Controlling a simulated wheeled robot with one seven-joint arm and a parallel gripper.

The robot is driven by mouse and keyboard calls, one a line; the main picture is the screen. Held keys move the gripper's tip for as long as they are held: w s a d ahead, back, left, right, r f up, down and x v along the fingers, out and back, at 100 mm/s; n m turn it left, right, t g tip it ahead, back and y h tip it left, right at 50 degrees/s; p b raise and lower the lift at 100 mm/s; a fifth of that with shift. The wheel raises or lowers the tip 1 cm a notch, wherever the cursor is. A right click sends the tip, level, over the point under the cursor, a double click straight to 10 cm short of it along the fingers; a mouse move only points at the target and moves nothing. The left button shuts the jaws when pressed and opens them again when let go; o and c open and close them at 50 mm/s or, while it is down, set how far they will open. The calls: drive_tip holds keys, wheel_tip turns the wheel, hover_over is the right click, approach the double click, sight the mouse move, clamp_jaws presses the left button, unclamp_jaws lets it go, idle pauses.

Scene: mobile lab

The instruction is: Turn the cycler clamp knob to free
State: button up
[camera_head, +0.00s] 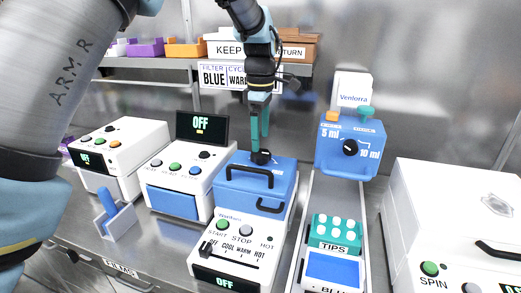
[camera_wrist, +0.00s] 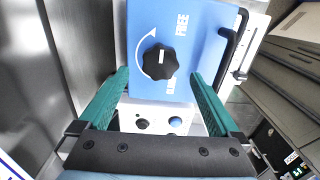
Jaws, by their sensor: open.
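The cycler clamp knob (camera_wrist: 158,62) is a black, lobed knob with a small white mark, on the blue lid (camera_wrist: 204,40) of the cycler. A curved white arrow runs beside it. The word FREE is printed at one side; the label on the other side is partly hidden by the knob. In the head view the knob (camera_head: 262,158) sits at the back of the lid. My gripper (camera_wrist: 160,76) is open, with one green finger on each side of the knob's near edge. In the head view my gripper (camera_head: 260,145) points down just above the knob. I cannot tell whether it touches.
The lid has black handles (camera_head: 250,176). The cycler's white front (camera_head: 230,250) has buttons, a slider and an OFF display. A blue-fronted unit (camera_head: 182,180) stands left; a blue dial box (camera_head: 350,148) and tip rack (camera_head: 334,234) stand right. A shelf (camera_head: 160,63) runs behind.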

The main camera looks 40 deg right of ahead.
sight(260, 152)
wheel_tip(260, 152, up, 6)
drive_tip(key=b, duration=0.1)
drive_tip(key=shift+r, duration=0.1)
idle(0.5)
drive_tip(key=w+a+f+m, duration=0.15)
drive_tip(key=w+a, duration=0.25)
drive_tip(key=a, duration=0.5)
drive_tip(key=w+a+f+m, duration=0.15)
drive_tip(key=w+a, duration=0.25)
drive_tip(key=a, duration=0.5)
drive_tip(key=w+a+f, duration=0.3)
drive_tip(key=w+a, duration=0.2)
drive_tip(key=a, duration=0.4)
drive_tip(key=s+a+f+m, duration=0.1)
drive_tip(key=s+a+f, duration=0.1)
drive_tip(key=a, duration=0.5)
drive_tip(key=s+a+f+m+t, duration=0.1)
drive_tip(key=s+a+f+m, duration=0.1)
drive_tip(key=s+a, duration=0.2)
drive_tip(key=s+a+f+m, duration=0.1)
drive_tip(key=s+a+m, duration=0.1)
drive_tip(key=a, duration=0.9)
drive_tip(key=shift+s+f+t, duration=0.3)
drive_tip(key=shift+s+f, duration=0.1)
drive_tip(key=shift+s, duration=0.2)
drive_tip(key=shift+a, duration=0.1)
